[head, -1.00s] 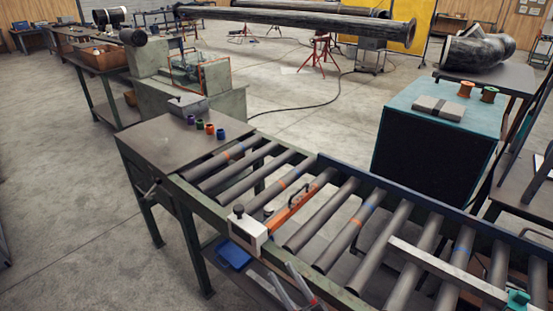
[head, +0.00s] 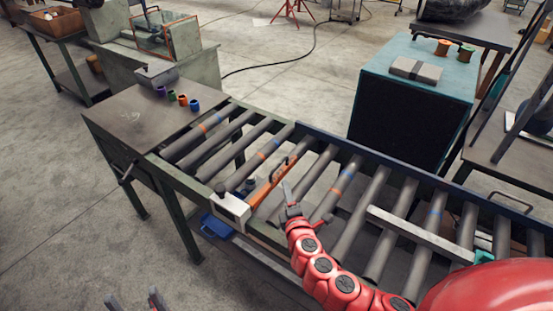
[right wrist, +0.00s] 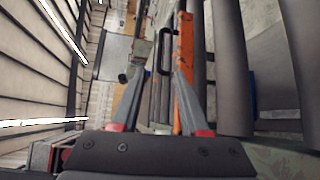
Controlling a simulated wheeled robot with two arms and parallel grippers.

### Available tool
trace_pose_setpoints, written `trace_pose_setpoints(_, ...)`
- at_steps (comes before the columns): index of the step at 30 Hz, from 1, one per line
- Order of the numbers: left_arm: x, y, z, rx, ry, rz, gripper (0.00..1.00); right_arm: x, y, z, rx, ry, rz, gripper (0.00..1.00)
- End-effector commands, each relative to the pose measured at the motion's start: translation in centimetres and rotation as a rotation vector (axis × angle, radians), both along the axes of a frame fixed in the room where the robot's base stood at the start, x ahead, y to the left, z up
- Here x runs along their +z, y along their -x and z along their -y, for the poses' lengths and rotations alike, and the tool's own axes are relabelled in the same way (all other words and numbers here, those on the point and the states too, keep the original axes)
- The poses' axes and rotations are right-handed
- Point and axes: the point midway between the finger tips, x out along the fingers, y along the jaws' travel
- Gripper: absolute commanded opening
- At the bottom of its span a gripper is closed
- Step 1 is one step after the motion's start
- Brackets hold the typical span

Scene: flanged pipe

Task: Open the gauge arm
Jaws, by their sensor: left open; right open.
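The orange gauge arm (head: 266,187) lies along the rollers of the conveyor, its near end at a white block (head: 231,208) on the front rail. A black handle (head: 288,163) stands near its far end. My right gripper (head: 288,200) is open and empty, just right of the arm in the head view. In the right wrist view, the orange arm (right wrist: 186,60) and its black handle (right wrist: 163,52) show beyond the open fingers (right wrist: 158,88); no contact is visible. My left gripper (head: 134,302) is open and empty at the bottom left, away from the conveyor.
The roller conveyor's front rail (head: 180,178) runs beside the arm. A pale bar (head: 420,236) crosses the rollers to the right. A blue bin (head: 218,226) sits below the white block. A steel table (head: 130,115) with small coloured cups adjoins at left.

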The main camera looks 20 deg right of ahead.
Motion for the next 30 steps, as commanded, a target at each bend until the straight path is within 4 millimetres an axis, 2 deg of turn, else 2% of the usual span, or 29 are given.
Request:
trace_pose_setpoints(8, 0.8, 0.0, 0.0, 0.000, 0.000, 0.000, 0.73, -0.1, -2.8, 0.4, -0.003, 0.000, 0.000, 0.45)
trace_pose_setpoints(20, 2.0, 0.0, 0.0, 0.000, 0.000, 0.000, 0.73, -1.0, -8.6, 1.1, -0.002, -0.003, 0.000, 0.45)
trace_pose_setpoints(30, 1.8, 0.0, 0.0, 0.000, 0.000, 0.000, 0.73, -1.9, -13.5, 1.9, -0.003, -0.003, 0.002, 0.45)
